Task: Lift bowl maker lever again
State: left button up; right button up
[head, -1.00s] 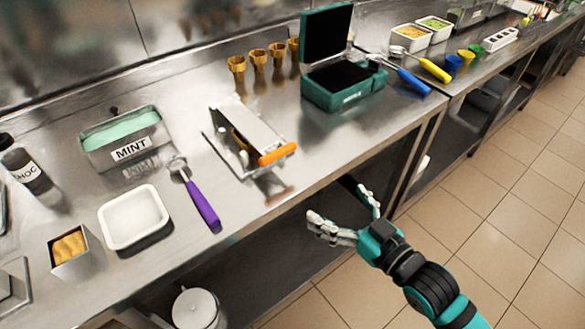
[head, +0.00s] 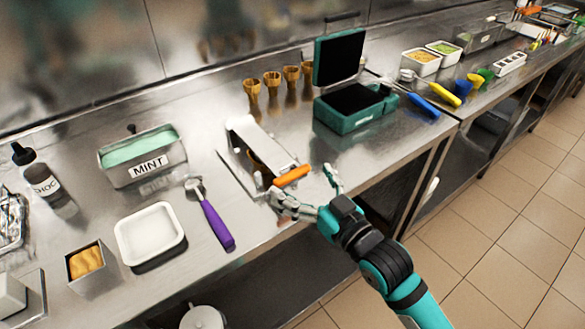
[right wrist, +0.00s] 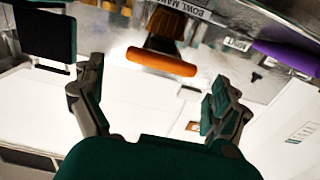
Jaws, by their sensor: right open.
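The bowl maker (head: 258,146) is a metal press on the steel counter, near its front edge. Its lever ends in an orange handle (head: 292,177), which sits low at the front. The handle also shows in the right wrist view (right wrist: 160,61), with a "BOWL MAKER" label (right wrist: 186,8) behind it. My right gripper (head: 312,190) is open at the counter's front edge, its fingers close to the handle on either side of it in the head view. In the right wrist view the handle lies beyond the fingertips, between their lines; contact cannot be told. My left gripper is not in view.
Left of the bowl maker are a purple-handled scoop (head: 216,223), a white tray (head: 150,233) and a mint tub (head: 142,158). Behind and right are several golden cones (head: 272,88) and an open teal waffle iron (head: 347,117). Open floor lies at front right.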

aim_at(295, 175)
jog(key=shift+x, duration=2.05)
jog(key=shift+c, duration=0.4)
